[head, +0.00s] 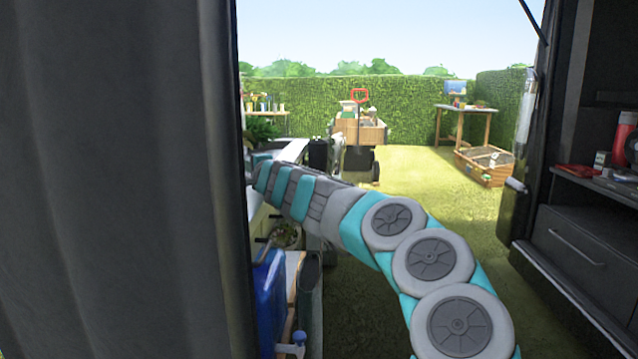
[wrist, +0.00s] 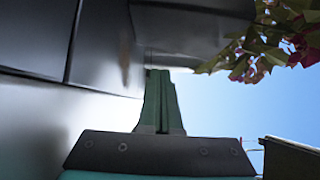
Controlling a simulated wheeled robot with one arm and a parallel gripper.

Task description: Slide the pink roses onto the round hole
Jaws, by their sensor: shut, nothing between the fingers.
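In the wrist view, my gripper (wrist: 160,75) has its two dark green fingers pressed together with nothing between them. A leafy plant with dark pink-red blooms (wrist: 272,48) hangs in at the top right corner, apart from the fingers. I cannot tell whether these are the pink roses. In the head view, my arm reaches left and its end is hidden by the dark panel, so the gripper does not show there. Green foliage (head: 262,130) shows just beyond the panel's edge. I cannot make out a round hole in either view.
A dark panel (head: 120,180) fills the left of the head view. A blue container (head: 270,300) stands below my arm. A dark shelf unit (head: 580,240) stands at right. Lawn lies open between, with a wooden cart (head: 370,133) and planter box (head: 484,166) farther back.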

